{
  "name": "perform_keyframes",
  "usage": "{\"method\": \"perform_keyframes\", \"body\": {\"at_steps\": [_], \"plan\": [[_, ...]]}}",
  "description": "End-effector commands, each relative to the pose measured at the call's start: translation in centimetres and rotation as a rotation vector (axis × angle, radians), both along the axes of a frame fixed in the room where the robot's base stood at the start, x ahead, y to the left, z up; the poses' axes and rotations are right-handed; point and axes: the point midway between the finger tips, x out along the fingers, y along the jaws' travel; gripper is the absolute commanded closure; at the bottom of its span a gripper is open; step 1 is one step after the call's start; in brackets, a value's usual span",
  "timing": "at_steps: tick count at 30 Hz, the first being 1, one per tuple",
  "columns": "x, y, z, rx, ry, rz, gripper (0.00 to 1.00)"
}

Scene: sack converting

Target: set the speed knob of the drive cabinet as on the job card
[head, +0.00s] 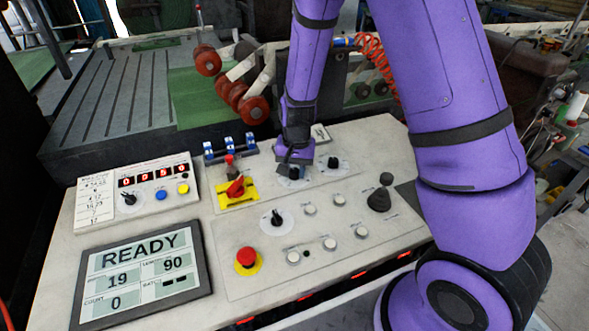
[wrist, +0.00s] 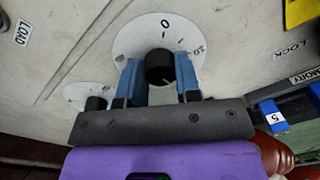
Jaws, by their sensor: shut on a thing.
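My gripper (head: 294,160) points down at the top of the sloping drive cabinet panel (head: 375,150). In the wrist view its two blue fingers (wrist: 160,80) are shut on a black knob (wrist: 160,67), one on each side. The knob sits on a round white dial (wrist: 128,42) with a 0 and a 10 marked near each other. The knob's pointer cannot be made out. In the head view the gripper mostly hides this knob. The job card (head: 95,203) is a white sheet with handwritten lines at the panel's left; its writing is too small to read surely.
A second black knob (head: 333,162) is just right of the gripper. A red switch on a yellow plate (head: 237,188), a lower knob (head: 277,218), a red stop button (head: 246,257) and a black joystick (head: 380,198) stand up nearby. The display (head: 141,272) reads READY, 19, 90, 0.

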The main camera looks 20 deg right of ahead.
Motion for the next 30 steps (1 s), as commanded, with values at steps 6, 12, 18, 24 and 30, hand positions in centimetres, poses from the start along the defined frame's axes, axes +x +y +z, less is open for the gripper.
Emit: {"method": "perform_keyframes", "body": {"at_steps": [6,12,18,24,30], "plan": [[0.05,-0.05,0.04,0.001,-0.001,0.152,0.93],[0.06,-0.02,0.05,0.001,-0.001,0.297,0.93],[0.06,-0.01,0.04,0.001,-0.001,0.407,0.93],[0.07,-0.05,0.04,0.0,0.0,0.469,0.93],[0.07,-0.02,0.04,0.0,-0.001,0.492,0.93]]}}
